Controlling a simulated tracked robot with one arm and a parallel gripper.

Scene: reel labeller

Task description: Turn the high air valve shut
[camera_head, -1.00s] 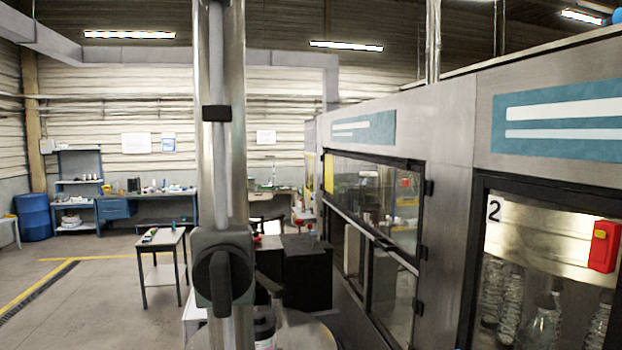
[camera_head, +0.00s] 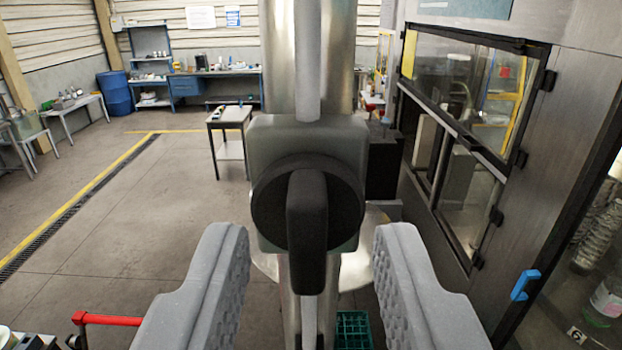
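The air valve (camera_head: 268,222) is a grey box with a round black dial, fixed to a shiny vertical post (camera_head: 340,60). Its black bar handle (camera_head: 307,232) stands upright, pointing up and down. My gripper (camera_head: 311,245) is open, with one grey finger on each side of the valve in the picture. The fingers look nearer to me than the handle, and a gap shows on both sides. Nothing is between the fingertips that I can see them touch.
A machine with glass doors (camera_head: 465,90) and a blue handle (camera_head: 525,285) stands close on the right. A red bar (camera_head: 108,319) is at lower left, and a green crate (camera_head: 353,330) is below the post. A small table (camera_head: 229,118) stands behind. Floor at left is clear.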

